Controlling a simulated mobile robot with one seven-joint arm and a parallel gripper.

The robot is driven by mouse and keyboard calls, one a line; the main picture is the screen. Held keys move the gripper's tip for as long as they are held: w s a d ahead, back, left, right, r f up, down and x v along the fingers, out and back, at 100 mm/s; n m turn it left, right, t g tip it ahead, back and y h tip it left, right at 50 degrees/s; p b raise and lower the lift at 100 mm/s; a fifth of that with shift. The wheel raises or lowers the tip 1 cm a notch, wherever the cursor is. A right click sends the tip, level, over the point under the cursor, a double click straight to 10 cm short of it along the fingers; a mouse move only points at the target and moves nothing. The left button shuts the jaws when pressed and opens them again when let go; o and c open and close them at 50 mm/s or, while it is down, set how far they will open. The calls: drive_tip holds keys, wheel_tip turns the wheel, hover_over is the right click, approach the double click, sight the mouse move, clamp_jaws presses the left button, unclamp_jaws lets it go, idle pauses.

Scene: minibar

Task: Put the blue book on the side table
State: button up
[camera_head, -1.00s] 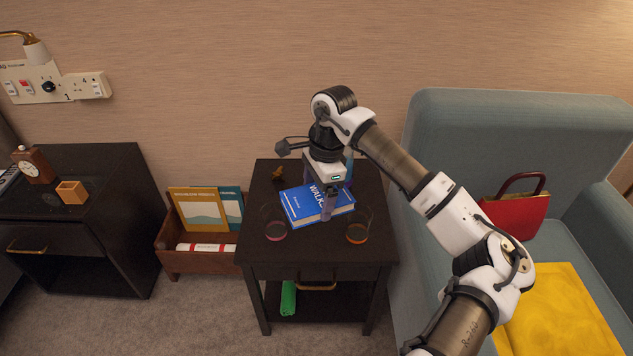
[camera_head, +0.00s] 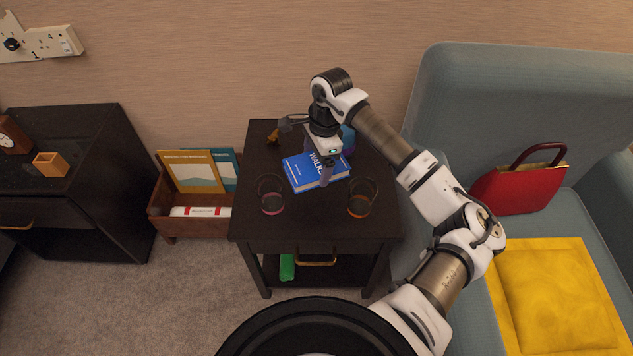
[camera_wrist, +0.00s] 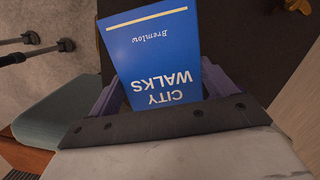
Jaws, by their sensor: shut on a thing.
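The blue book (camera_head: 308,175), with "WALKS" on its cover, lies flat on or just above the dark side table (camera_head: 280,220), between the glasses and the back edge; contact with the top cannot be told. In the wrist view the book (camera_wrist: 152,58) reads "CITY WALKS" and sits between the purple fingers. My gripper (camera_head: 325,170) comes down from above and is shut on the book; it also shows in the wrist view (camera_wrist: 163,95). Part of the book is hidden under my gripper in the head view.
Two glasses, one pinkish (camera_head: 271,204) and one orange-based (camera_head: 358,207), stand in front of the book. A small brown figure (camera_head: 273,136) and a rounded bluish object (camera_head: 348,141) are behind. A blue armchair (camera_head: 450,110) is to the right, a wooden magazine box (camera_head: 180,228) to the left.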

sight(315, 195)
wheel_tip(315, 195, down, 10)
drive_tip(key=shift+r, duration=0.1)
idle(0.4)
drive_tip(key=shift+f, duration=0.25)
drive_tip(key=o, duration=1)
drive_tip(key=shift+r, duration=0.1)
drive_tip(key=r, duration=0.4)
drive_tip(key=d+r, duration=0.1)
drive_tip(key=r, duration=0.7)
drive_tip(key=shift+w+d+r+b, duration=0.1)
drive_tip(key=shift+w+d+b, duration=0.2)
drive_tip(key=shift+w+b, duration=0.1)
